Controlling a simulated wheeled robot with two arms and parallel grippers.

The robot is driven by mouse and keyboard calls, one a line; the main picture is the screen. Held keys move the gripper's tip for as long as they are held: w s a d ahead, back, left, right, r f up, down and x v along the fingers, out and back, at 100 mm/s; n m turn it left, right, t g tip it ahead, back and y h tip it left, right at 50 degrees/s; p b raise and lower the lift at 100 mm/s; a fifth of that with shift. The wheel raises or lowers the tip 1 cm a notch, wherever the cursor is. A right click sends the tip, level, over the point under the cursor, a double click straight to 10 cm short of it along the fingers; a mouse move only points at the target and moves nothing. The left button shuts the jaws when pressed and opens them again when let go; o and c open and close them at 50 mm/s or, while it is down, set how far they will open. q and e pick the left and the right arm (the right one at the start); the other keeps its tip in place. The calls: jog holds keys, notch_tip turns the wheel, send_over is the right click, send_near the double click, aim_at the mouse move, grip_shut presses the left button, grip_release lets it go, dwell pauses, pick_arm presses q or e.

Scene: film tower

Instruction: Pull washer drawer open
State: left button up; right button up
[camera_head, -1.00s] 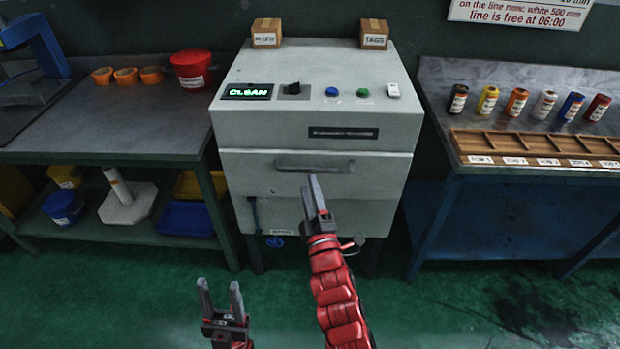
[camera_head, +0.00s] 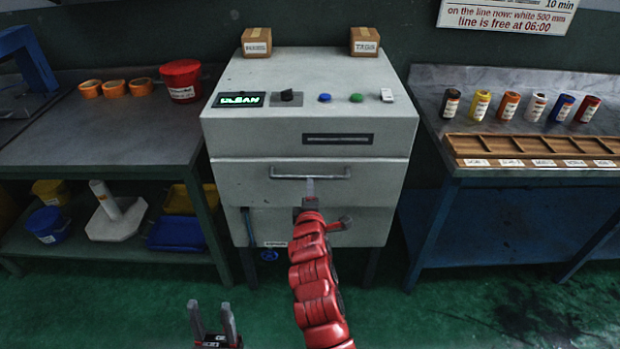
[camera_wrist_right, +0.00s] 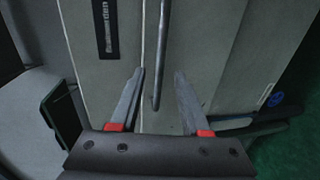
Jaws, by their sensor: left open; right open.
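The washer (camera_head: 306,110) is a pale grey cabinet with a closed-looking drawer (camera_head: 245,184) across its front. The drawer carries a horizontal bar handle (camera_head: 330,175). My right gripper (camera_head: 309,183) is just in front of the handle near its middle. In the right wrist view, my right gripper (camera_wrist_right: 160,88) is open, its two fingers apart, and the handle (camera_wrist_right: 161,60) runs into the space between them; I cannot tell whether they touch it. My left gripper (camera_head: 213,312) is open and empty, low over the floor, away from the washer.
A green display, a blue button (camera_head: 324,98) and a green button (camera_head: 356,98) are on the washer's top panel. Two small boxes stand at its back. A left bench (camera_head: 100,125) and a right bench (camera_head: 560,90) flank it. The green floor in front is clear.

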jog(key=b+x, duration=0.1)
jog(key=x, duration=0.7)
jog(key=shift+w, duration=0.15)
grip_shut()
dwell(1.2)
